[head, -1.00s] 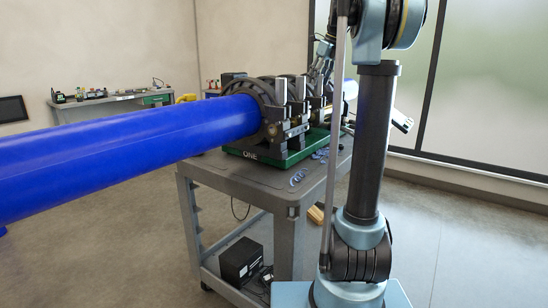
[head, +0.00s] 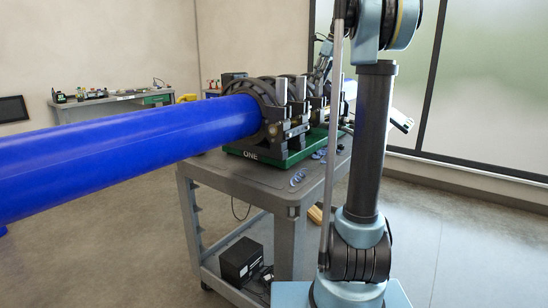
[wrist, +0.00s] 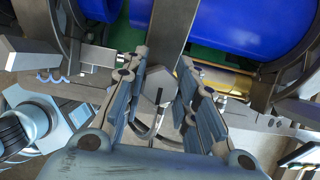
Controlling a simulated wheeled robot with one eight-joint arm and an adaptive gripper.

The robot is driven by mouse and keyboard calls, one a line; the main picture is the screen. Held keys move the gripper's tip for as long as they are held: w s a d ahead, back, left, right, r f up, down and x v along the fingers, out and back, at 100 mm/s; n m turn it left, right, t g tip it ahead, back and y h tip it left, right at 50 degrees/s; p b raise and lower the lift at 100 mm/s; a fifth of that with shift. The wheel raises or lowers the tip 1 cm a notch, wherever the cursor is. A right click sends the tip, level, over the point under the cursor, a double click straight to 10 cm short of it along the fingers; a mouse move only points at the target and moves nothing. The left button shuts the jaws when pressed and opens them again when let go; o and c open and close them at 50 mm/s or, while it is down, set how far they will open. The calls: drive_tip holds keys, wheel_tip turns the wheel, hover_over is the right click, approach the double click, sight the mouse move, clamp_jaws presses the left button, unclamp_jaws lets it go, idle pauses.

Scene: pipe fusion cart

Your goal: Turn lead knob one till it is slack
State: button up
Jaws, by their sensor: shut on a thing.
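The pipe fusion machine sits on a green base (head: 300,150) marked ONE at its near left end. Its black ring clamps (head: 268,95) surround a blue pipe (head: 120,148). In the wrist view my gripper (wrist: 160,62) has its two padded fingers on either side of a grey hexagonal knob (wrist: 158,86). I take this as the lead knob; no label on it is readable. The fingers are shut on it, though the contact is partly hidden. In the head view my gripper is small and largely hidden behind my arm and the clamps.
The machine stands on a grey cart (head: 235,178) with a black box (head: 240,260) on its lower shelf. Blue shavings (head: 298,177) lie on the cart top. A workbench (head: 110,104) stands by the back wall. Open floor lies right of the cart.

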drive_tip(key=shift+w+d, duration=0.1)
drive_tip(key=shift+n+g, duration=0.6)
drive_tip(key=shift+n, duration=0.9)
drive_tip(key=shift+n+g+y, duration=0.3)
drive_tip(key=shift+n, duration=0.6)
drive_tip(key=shift+n+g, duration=0.3)
drive_tip(key=shift+n, duration=0.3)
drive_tip(key=shift+n+g, duration=0.5)
drive_tip(key=shift+n, duration=1)
